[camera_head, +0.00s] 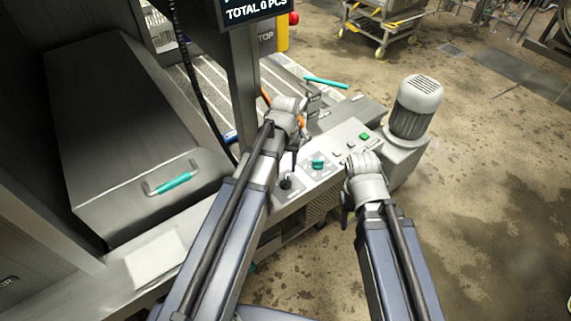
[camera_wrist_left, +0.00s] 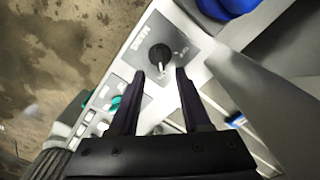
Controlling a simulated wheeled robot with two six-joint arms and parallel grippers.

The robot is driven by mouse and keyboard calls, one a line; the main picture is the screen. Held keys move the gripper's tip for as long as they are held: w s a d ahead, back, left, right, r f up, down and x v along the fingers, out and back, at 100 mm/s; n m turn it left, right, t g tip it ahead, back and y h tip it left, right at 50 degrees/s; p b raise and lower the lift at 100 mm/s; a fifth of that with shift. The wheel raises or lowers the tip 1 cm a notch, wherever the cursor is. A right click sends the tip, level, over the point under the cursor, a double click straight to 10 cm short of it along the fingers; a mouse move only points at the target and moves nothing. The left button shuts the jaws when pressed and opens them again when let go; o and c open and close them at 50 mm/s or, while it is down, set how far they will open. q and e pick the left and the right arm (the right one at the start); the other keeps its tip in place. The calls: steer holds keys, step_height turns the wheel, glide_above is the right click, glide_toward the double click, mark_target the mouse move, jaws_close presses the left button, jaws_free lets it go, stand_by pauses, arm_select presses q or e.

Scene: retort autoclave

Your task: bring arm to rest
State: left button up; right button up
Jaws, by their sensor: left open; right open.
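My left gripper (camera_head: 295,160) hangs above the control panel (camera_head: 336,146) in the head view, seen partly behind its own wrist. In the left wrist view my left gripper (camera_wrist_left: 160,72) is open and empty. A black rotary knob (camera_wrist_left: 160,56) shows just beyond and between its fingertips, apparently without contact; the knob also shows in the head view (camera_head: 287,183).
A teal knob (camera_head: 318,162) and a green button (camera_head: 364,135) sit on the panel. A grey motor (camera_head: 415,105) stands close to my right wrist. A steel cover with a teal handle (camera_head: 172,182) is at left. A dark post (camera_head: 235,85) rises near my left arm. Open floor lies at right.

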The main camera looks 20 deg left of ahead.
arm_select(q)
steer(key=shift+r, duration=0.5)
steer(key=s+d+m+y, duration=0.1)
steer(key=s+d+m, duration=0.4)
steer(key=s+d, duration=0.6)
steer(key=s, duration=0.3)
steer(key=shift+s, duration=0.35)
steer(key=shift+a, duration=0.1)
